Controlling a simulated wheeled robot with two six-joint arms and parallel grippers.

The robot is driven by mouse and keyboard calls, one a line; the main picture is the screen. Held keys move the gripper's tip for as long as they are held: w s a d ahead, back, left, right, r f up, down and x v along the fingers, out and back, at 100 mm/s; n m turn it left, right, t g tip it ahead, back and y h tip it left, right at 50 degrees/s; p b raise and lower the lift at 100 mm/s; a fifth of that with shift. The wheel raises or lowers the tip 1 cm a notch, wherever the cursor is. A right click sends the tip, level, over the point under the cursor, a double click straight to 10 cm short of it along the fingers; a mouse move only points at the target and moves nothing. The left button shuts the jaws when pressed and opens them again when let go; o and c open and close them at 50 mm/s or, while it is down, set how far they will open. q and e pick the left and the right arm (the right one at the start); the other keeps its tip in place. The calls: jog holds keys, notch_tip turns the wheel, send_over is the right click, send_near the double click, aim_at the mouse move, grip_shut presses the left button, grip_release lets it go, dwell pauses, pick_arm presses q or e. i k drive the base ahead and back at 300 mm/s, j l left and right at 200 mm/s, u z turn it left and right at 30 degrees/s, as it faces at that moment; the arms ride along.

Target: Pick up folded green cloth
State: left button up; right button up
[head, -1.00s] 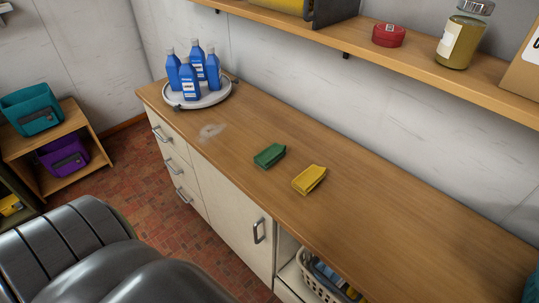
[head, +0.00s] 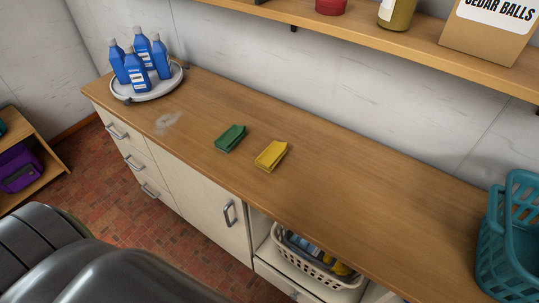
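The folded green cloth (head: 231,138) lies flat on the wooden counter (head: 340,200), left of the middle of the head view. A folded yellow cloth (head: 271,156) lies just to its right, with a small gap between them. Nothing covers the green cloth. Neither of my grippers shows in the head view.
Blue bottles (head: 136,72) stand on a round tray (head: 150,92) at the counter's far left end. A teal basket (head: 505,245) stands at the right end. A shelf (head: 400,38) with a box (head: 490,28) runs above. The counter between the yellow cloth and teal basket is clear.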

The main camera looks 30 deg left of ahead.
aim_at(227, 140)
jog(key=u, duration=1.2)
